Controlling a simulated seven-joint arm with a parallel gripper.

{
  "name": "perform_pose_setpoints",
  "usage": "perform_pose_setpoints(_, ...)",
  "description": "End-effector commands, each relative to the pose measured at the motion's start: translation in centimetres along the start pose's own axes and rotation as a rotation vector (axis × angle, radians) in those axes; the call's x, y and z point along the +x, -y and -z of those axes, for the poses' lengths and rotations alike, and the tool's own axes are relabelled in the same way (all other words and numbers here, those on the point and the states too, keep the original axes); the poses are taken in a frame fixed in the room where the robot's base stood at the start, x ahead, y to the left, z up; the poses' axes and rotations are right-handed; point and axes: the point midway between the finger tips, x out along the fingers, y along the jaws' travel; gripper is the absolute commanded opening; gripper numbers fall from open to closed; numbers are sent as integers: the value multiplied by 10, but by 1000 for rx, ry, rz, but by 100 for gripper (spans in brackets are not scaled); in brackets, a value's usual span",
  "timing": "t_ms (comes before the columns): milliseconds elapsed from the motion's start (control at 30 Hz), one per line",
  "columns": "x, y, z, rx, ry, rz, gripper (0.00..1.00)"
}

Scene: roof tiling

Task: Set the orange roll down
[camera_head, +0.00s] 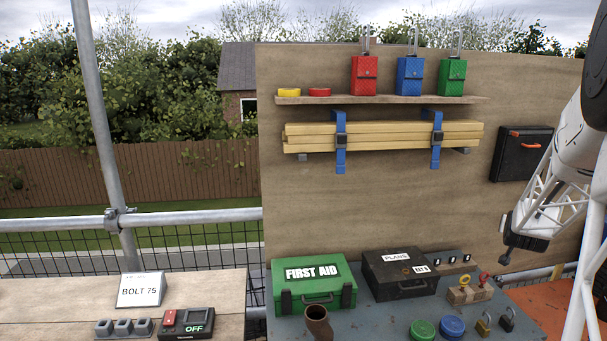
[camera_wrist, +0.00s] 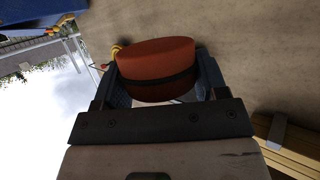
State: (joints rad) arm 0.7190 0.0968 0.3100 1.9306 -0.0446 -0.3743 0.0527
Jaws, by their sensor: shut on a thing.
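In the wrist view, my gripper (camera_wrist: 162,78) is shut on the orange roll (camera_wrist: 158,55), a short reddish-orange cylinder with a dark band around it. One dark finger lies on each side of the roll, and its lower part is hidden behind the gripper body. The roll is held in the air, with a wood-coloured surface behind it. I cannot make out the held roll in the head view, where my arm comes in at the right edge.
The shelf (camera_head: 390,100) holds a yellow roll (camera_head: 289,92), a red roll (camera_head: 319,92) and three coloured pouches. Strapped timber (camera_head: 385,133) hangs below. A first aid box (camera_head: 314,287), plans box (camera_head: 400,273) and green and blue round items crowd the grey bench (camera_head: 375,318).

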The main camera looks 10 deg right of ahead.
Motion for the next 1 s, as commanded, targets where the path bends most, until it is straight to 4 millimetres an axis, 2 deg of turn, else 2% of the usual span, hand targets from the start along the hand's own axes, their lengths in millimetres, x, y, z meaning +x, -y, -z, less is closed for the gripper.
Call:
perform_pose_setpoints(467,-6,6,2,-5,0,13,40)
perform_pose_setpoints(667,-18,19,5,-17,-1,40,40)
perform_pose_setpoints(1000,-50,51,9,-49,1,115,40)
